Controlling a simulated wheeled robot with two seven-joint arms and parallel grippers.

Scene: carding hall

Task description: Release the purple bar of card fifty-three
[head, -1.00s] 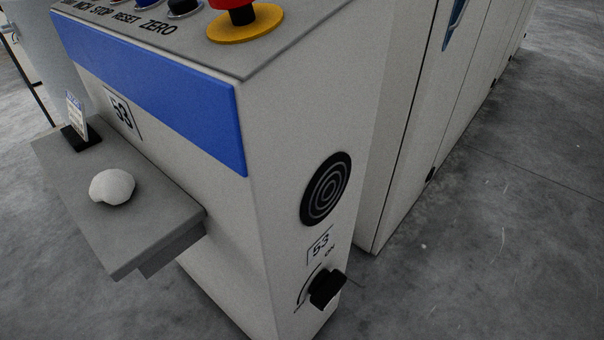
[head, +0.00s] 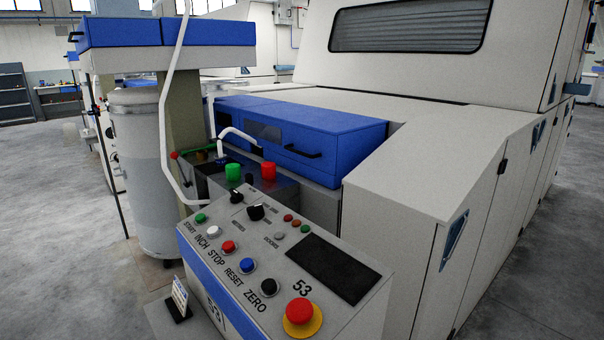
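Card fifty-three stands ahead in the head view, with its control panel (head: 362,312) marked 53 in the lower middle. I cannot make out a purple bar anywhere in the view. Behind the panel, a green cylinder (head: 233,172) and a red cylinder (head: 268,171) stand on a dark unit. A thin lever with a red knob (head: 174,155) sticks out to their left. A blue cover (head: 330,135) with a black handle lies behind them. Neither of my grippers is in view.
The panel carries several buttons, a dark screen (head: 333,268) and a red mushroom button (head: 299,311) on yellow. A tall grey can (head: 140,170) stands left. White cabinets (head: 480,230) fill the right. Grey floor is free at far left and lower right.

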